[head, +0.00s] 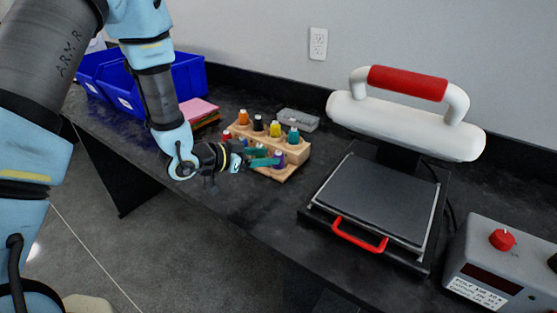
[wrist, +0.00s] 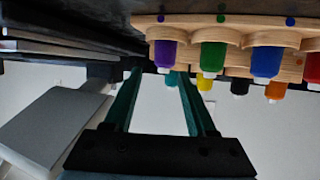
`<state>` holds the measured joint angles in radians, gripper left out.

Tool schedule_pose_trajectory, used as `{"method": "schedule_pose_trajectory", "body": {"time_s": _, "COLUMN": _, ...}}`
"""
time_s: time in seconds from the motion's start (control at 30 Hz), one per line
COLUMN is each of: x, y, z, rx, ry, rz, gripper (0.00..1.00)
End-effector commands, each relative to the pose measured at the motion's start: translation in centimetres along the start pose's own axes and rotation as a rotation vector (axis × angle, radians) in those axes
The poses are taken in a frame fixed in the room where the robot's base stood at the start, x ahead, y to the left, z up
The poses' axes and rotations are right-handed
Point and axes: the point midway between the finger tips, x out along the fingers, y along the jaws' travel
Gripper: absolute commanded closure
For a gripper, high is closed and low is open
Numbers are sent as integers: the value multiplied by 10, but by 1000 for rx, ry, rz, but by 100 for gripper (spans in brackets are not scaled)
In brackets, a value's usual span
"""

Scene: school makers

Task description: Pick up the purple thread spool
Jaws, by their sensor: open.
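The purple thread spool (head: 279,157) stands in the front row of a wooden spool rack (head: 291,172), at its right end in the head view. In the wrist view, which looks upside down, the purple spool (wrist: 165,54) hangs from the rack (wrist: 185,30) just past my fingertips, roughly between their lines. My gripper (head: 269,158) reaches from the left at the rack's front, with teal fingers apart. In the wrist view my gripper (wrist: 160,76) is open and nothing sits between the fingers. I cannot tell whether a fingertip touches the spool.
Green (wrist: 212,57), blue (wrist: 266,62) and other spools stand close beside the purple one. A heat press (head: 375,200) is right of the rack, with a grey control box (head: 500,265) beyond. Blue bins (head: 188,75) and coloured sheets (head: 198,110) lie left. A clear box (head: 297,120) is behind.

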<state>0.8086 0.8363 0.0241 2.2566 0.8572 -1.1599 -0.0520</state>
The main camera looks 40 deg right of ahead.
Motion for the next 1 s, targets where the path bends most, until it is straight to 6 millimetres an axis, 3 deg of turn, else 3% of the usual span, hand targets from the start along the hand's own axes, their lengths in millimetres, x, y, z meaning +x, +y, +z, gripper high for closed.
{"method": "schedule_pose_trajectory", "body": {"time_s": 0.4, "x": 48, "y": -5, "z": -8, "rx": 0, "ry": -1, "rz": 2, "gripper": 44}}
{"method": "schedule_pose_trajectory", "body": {"time_s": 0.7, "x": 54, "y": -6, "z": -7, "rx": -1, "ry": -1, "rz": -1, "gripper": 44}}
{"method": "schedule_pose_trajectory", "body": {"time_s": 1.0, "x": 53, "y": -6, "z": -7, "rx": -1, "ry": -1, "rz": -1, "gripper": 76}}
